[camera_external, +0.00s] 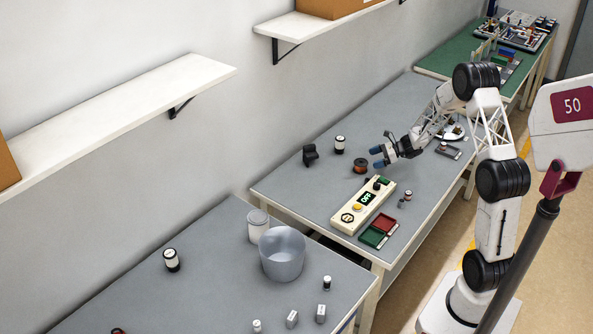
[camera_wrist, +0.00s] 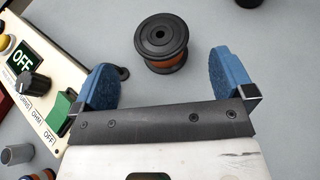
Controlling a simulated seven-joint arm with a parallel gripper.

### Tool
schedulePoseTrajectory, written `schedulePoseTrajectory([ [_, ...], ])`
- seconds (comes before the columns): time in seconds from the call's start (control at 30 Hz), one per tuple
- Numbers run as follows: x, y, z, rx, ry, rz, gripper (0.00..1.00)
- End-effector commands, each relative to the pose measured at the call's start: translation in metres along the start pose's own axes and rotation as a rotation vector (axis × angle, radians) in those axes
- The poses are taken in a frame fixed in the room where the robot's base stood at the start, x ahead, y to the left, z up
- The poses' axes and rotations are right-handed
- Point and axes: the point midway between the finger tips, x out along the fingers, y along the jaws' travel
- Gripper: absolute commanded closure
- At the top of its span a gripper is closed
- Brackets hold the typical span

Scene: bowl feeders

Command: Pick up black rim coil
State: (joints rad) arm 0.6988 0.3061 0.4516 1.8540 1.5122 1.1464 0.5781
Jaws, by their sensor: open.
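The black rim coil (camera_wrist: 162,42) stands upright on the grey table, with black flanges and an orange-brown winding between them. In the external view the coil (camera_external: 361,166) is small, just left of my gripper. My gripper (camera_external: 379,156) has blue fingertips and is open and empty. In the wrist view my gripper (camera_wrist: 160,75) has its two blue fingers spread wide, and the coil appears between and beyond their tips, apart from both. The coil's underside is hidden.
A cream control box (camera_external: 363,206) with an "OFF" display sits close to the coil. A black part (camera_external: 310,155) and a white-and-black cylinder (camera_external: 340,145) stand behind it. Red and green trays (camera_external: 380,230) lie near the table's front. Bare table surrounds the coil's left side.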

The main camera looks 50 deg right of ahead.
Motion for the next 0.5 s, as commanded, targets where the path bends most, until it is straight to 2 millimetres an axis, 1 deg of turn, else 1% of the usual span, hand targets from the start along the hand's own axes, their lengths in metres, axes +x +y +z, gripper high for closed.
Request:
schedulePoseTrajectory([
  [0.1, 0.011, 0.000, 0.000, 0.001, 0.000, 0.001, 0.00],
  [0.2, 0.016, 0.000, 0.000, 0.000, 0.000, 0.001, 0.00],
  [0.5, 0.016, 0.000, 0.000, 0.000, 0.000, 0.000, 0.00],
])
